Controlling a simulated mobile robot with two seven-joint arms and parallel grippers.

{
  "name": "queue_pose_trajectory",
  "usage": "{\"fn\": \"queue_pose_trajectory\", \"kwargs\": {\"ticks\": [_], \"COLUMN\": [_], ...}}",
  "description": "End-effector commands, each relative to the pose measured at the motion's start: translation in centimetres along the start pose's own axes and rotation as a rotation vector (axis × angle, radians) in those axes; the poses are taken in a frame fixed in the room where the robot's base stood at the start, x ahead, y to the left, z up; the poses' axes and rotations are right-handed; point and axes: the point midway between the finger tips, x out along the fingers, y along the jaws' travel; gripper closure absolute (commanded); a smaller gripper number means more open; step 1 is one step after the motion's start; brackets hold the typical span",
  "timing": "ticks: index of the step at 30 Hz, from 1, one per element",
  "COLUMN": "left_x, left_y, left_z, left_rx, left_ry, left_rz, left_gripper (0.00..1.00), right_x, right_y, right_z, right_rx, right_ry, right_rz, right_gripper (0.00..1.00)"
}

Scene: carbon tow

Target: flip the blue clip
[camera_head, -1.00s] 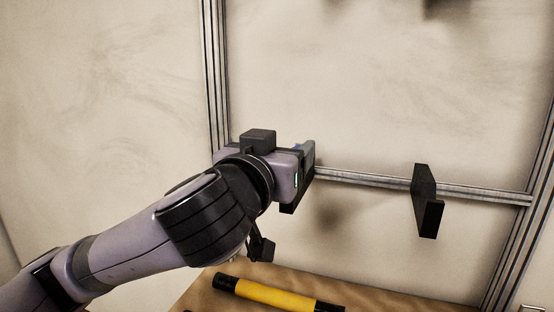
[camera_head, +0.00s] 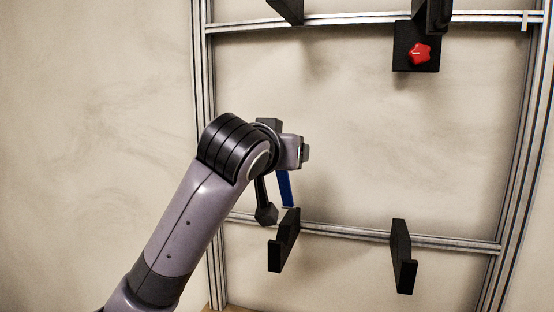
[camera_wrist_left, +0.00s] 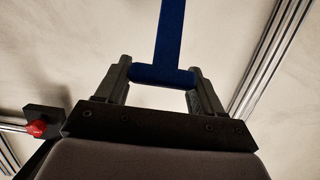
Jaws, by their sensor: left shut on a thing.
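The blue clip is a long flat strip in the head view (camera_head: 285,188). It hangs down beneath my left gripper (camera_head: 304,153), its lower end near the top of a black bracket on the lower rail; I cannot tell whether they touch. In the left wrist view the blue clip (camera_wrist_left: 170,38) has a crossbar held between both fingers of the left gripper (camera_wrist_left: 161,76). The fingers are shut on that crossbar, and the strip extends away past the fingertips. The clip's upper end is hidden behind the gripper in the head view. My right gripper is not in view.
The lower metal rail (camera_head: 345,232) carries a left black bracket (camera_head: 284,240) and a right black bracket (camera_head: 402,255). A red star-shaped knob (camera_head: 419,54) sits on a black block under the upper rail (camera_head: 355,18). The space between the rails is mostly clear.

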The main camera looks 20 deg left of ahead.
Motion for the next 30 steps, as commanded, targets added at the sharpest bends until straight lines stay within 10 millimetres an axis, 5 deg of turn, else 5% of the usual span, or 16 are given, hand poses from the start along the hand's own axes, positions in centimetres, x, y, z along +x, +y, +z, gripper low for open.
{"fn": "queue_pose_trajectory", "kwargs": {"ticks": [30], "left_x": [6.0], "left_y": [0.2], "left_z": [-1.2], "left_rx": [0.003], "left_ry": [-0.561], "left_rz": [0.003], "left_gripper": [0.87], "right_x": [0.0], "right_y": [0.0], "right_z": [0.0], "right_rx": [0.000], "right_ry": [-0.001], "right_rz": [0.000], "right_gripper": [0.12]}}
